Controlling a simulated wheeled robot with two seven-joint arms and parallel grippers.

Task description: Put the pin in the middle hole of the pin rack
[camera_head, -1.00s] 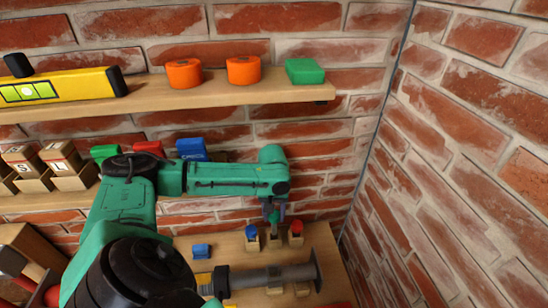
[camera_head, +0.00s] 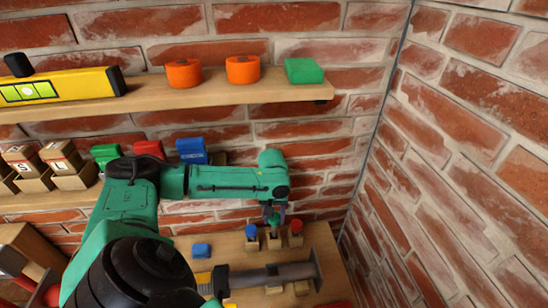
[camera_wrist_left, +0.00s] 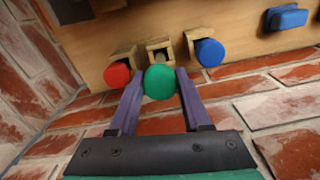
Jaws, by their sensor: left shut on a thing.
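The pin with a green head (camera_wrist_left: 160,83) is between the purple fingers of my left gripper (camera_wrist_left: 158,86), which is shut on it. In the head view my left gripper (camera_head: 274,213) is over the middle wooden block (camera_head: 274,240) of the pin rack. In the wrist view a short grey shaft shows beyond the green head, in line with the middle block (camera_wrist_left: 157,45). How deep it sits in the hole is hidden by the head. A blue-headed pin (camera_head: 251,231) and a red-headed pin (camera_head: 296,226) stand in the outer blocks. My right gripper is out of view.
A blue block (camera_head: 201,251) lies on the board left of the rack. A grey and black bar-like tool (camera_head: 275,275) lies in front of the rack. A shelf (camera_head: 210,95) runs above my arm, and a brick wall (camera_head: 460,140) closes the right side.

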